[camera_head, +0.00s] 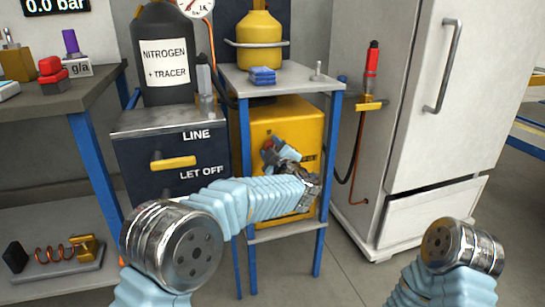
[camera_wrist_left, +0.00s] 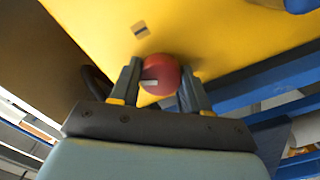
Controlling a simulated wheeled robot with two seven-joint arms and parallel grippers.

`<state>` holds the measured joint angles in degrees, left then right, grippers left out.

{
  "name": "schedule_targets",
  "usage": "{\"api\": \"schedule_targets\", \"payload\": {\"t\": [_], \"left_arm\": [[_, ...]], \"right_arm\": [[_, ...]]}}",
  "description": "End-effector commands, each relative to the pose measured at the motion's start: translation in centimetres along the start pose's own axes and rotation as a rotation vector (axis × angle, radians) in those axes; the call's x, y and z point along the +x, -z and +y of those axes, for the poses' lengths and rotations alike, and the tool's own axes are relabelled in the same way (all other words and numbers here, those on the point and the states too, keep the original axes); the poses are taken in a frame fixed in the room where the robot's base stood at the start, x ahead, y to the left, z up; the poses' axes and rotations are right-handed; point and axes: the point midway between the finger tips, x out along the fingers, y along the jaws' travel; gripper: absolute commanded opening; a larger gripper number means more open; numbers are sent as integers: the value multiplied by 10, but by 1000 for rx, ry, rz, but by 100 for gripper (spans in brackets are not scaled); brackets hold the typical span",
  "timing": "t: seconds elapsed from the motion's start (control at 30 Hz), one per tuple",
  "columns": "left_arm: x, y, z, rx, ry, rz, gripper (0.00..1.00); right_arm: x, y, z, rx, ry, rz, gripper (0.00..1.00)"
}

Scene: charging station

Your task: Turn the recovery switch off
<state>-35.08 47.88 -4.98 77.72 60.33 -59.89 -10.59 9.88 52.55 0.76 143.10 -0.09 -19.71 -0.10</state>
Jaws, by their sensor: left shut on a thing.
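The yellow machine (camera_head: 288,122) stands on the lower shelf of a blue-legged stand, and its yellow face (camera_wrist_left: 225,30) fills much of the left wrist view. A round red knob (camera_wrist_left: 160,75) with a white mark is on that face; I take it to be the recovery switch. My left gripper (camera_wrist_left: 161,84) has a finger on each side of the knob and is shut on it. In the head view my left gripper (camera_head: 280,153) reaches the machine's front and mostly hides the knob and part of the dark lettering. My right gripper is out of view.
The stand's top (camera_head: 290,80) holds a yellow cylinder (camera_head: 260,45) and a blue item (camera_head: 262,76). A dark cabinet (camera_head: 170,200) marked LINE and LET OFF, with a yellow handle (camera_head: 173,163), is to the left. A white fridge (camera_head: 435,100) is to the right.

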Motion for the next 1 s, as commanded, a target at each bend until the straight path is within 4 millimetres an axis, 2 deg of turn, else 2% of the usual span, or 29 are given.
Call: {"api": "schedule_targets", "payload": {"t": [0.1, 0.5, 1.0], "left_arm": [[1, 0, -3, -105, 0, 4, 15], [1, 1, -3, -357, 0, 5, 15], [1, 2, -3, -432, 2, 7, 15]], "right_arm": [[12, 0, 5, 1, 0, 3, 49], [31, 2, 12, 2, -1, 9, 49], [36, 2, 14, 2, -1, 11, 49]]}}
